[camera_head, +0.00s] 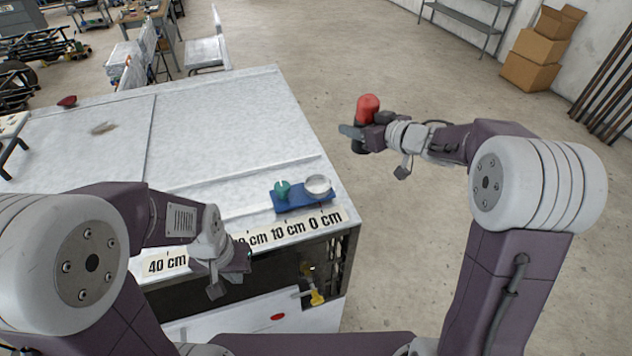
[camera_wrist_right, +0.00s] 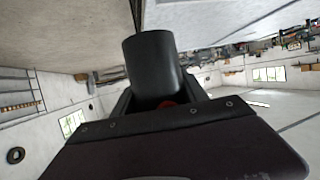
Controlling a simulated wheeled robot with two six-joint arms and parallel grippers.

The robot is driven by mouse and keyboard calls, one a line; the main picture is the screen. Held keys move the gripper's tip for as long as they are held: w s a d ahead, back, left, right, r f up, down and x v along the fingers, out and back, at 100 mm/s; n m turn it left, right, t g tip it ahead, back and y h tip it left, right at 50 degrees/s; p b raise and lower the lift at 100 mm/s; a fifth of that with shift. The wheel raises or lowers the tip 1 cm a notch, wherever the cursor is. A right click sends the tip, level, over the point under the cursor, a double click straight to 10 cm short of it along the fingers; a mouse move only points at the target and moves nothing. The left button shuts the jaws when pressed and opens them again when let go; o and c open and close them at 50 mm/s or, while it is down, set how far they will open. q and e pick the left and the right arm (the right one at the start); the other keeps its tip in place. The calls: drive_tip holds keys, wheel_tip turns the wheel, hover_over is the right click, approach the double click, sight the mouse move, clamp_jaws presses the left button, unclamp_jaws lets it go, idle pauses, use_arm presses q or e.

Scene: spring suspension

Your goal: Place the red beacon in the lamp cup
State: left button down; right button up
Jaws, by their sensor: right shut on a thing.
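The red beacon (camera_head: 368,105) has a red dome and a dark base. My right gripper (camera_head: 360,133) is shut on it, in the air past the table's right edge. In the right wrist view the beacon's black cylindrical base (camera_wrist_right: 152,62) sticks out beyond the jaws, with a bit of red between them. A round silvery cup (camera_head: 318,184), apparently the lamp cup, sits on a blue block (camera_head: 303,203) near the table's front right corner. My left gripper (camera_head: 236,264) is low at the table's front edge; its fingertips are unclear.
A small green part (camera_head: 282,189) sits on the blue block, left of the cup. A ruler strip (camera_head: 290,229) runs along the front edge of the white table (camera_head: 220,120). A red bowl-like item (camera_head: 67,101) lies far left. Open floor is to the right.

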drive_tip(key=s+a+f+b, duration=0.1)
drive_tip(key=a+f, duration=0.1)
drive_tip(key=a, duration=0.1)
drive_tip(key=s+a+f+b, duration=0.1)
drive_tip(key=a+f, duration=0.1)
drive_tip(key=a, duration=0.2)
drive_tip(key=s+a+f+b, duration=0.1)
drive_tip(key=a+f+b, duration=0.1)
drive_tip(key=a+f, duration=0.1)
drive_tip(key=shift+s+a+f, duration=0.1)
drive_tip(key=shift+a, duration=0.65)
wheel_tip(320, 180, down, 4)
drive_tip(key=shift+r, duration=0.2)
drive_tip(key=shift+f, duration=0.2)
drive_tip(key=o, duration=1.5)
drive_tip(key=shift+f, duration=0.1)
